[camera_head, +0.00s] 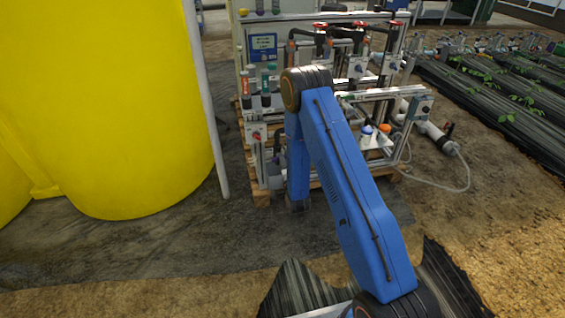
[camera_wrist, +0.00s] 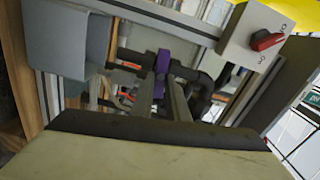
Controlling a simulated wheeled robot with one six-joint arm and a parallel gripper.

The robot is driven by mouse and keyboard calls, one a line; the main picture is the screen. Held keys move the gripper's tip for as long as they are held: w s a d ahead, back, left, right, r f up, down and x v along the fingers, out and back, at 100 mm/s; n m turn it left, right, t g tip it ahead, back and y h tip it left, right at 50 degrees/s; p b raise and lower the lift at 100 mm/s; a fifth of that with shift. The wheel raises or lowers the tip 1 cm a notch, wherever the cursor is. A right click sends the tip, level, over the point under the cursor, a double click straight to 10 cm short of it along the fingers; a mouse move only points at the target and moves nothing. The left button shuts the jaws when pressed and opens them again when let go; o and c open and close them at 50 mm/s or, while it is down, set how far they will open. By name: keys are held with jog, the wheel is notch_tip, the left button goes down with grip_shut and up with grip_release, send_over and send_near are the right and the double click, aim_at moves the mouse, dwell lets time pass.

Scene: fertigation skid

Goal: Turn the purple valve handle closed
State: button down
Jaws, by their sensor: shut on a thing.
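The purple valve handle (camera_wrist: 162,64) is in the upper middle of the wrist view, on dark pipework. My gripper (camera_wrist: 163,84) reaches up to it from below, its two thin grey fingers on either side of the handle's lower end. It is shut on the handle. The handle's lower part is partly hidden between the fingers. In the head view my blue arm covers this part of the skid, and neither the purple handle nor my gripper can be made out there.
A grey box with a red rotary switch (camera_wrist: 265,41) is close at the right in the wrist view. A plain grey box (camera_wrist: 68,42) is at the left. The skid (camera_head: 262,196) stands on a wooden pallet. A large yellow tank (camera_head: 110,110) is left of it.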

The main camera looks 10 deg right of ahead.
jog(key=shift+f+m, duration=0.1)
jog(key=shift+m, duration=0.7)
jog(key=c, duration=1.7)
grip_release()
jog(key=shift+d, duration=0.1)
jog(key=shift+s, duration=0.1)
jog(key=s, duration=1.7)
jog(key=shift+s, duration=0.1)
